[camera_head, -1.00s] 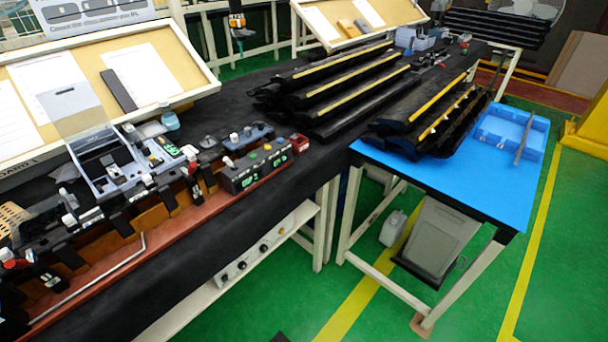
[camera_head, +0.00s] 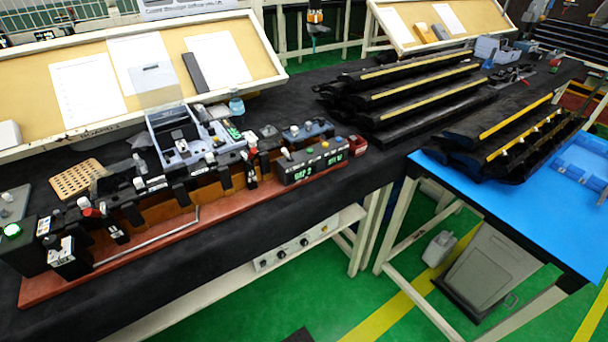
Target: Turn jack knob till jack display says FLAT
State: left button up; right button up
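A dark control box (camera_head: 313,162) stands on the right end of the reddish-brown base on the black bench. Its front has two small green displays, one at the left (camera_head: 303,175) and one at the right (camera_head: 335,162); their text is too small to read surely. Small buttons and a light-coloured lever sit on its top. A pale panel (camera_head: 297,246) with several dark knobs is mounted below the bench edge. I cannot tell which knob or display is the jack's. Neither of my grippers is in view.
A long fixture with clamps (camera_head: 150,192) and a bent metal rod (camera_head: 150,240) runs left along the bench. A grey-blue bin (camera_head: 170,140) stands behind it. Black trim strips (camera_head: 420,90) lie further right. A blue-topped table (camera_head: 520,215) stands at right. Green floor is free in front.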

aim_at(52, 242)
jog(key=u, duration=1.75)
